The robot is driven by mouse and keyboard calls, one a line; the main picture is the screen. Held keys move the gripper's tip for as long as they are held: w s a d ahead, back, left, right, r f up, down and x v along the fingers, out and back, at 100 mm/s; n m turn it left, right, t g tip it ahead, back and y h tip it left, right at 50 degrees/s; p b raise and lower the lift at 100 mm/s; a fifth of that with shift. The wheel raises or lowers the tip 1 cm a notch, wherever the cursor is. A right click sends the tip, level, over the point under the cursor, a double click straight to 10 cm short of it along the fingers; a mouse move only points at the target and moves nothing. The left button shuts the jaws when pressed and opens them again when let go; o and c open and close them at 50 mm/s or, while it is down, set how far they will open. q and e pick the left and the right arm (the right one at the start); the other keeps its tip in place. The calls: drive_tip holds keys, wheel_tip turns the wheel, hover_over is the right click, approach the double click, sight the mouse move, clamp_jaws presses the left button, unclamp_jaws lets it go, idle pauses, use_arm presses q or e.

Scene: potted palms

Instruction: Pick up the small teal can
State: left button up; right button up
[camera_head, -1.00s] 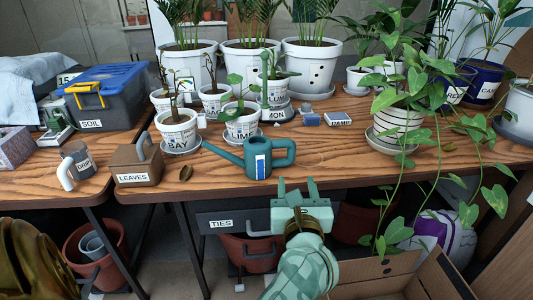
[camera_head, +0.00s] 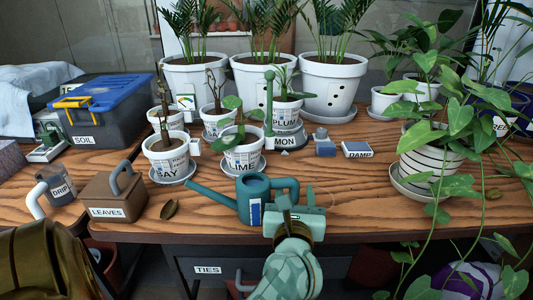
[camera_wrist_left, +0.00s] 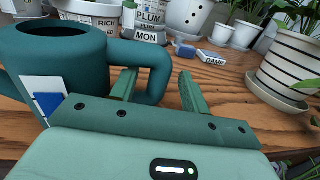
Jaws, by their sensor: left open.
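The small teal can (camera_head: 252,198) is a watering can standing upright near the table's front edge, spout to the left, with a blue and white label. In the left wrist view the can (camera_wrist_left: 60,75) fills the left side, its handle reaching right. My left gripper (camera_head: 299,195) is open at the can's handle, on the right side. In the left wrist view its fingers (camera_wrist_left: 158,85) appear on either side of the handle's outer part. I cannot tell whether they touch it. My right gripper is not in view.
Small labelled pots (camera_head: 243,157) stand close behind the can. A brown LEAVES box (camera_head: 115,198) and a grey DRIP mug (camera_head: 60,186) are to the left. A trailing plant in a striped pot (camera_head: 425,155) is to the right. Bare wood lies right of the can.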

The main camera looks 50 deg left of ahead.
use_arm(q)
drive_tip(key=shift+w+a, duration=0.2)
drive_tip(key=shift+a, duration=0.05)
drive_tip(key=shift+s, duration=0.1)
drive_tip(key=shift+c, duration=0.6)
clamp_jaws()
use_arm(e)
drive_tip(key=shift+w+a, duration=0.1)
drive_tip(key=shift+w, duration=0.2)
use_arm(q)
drive_tip(key=shift+r, duration=0.2)
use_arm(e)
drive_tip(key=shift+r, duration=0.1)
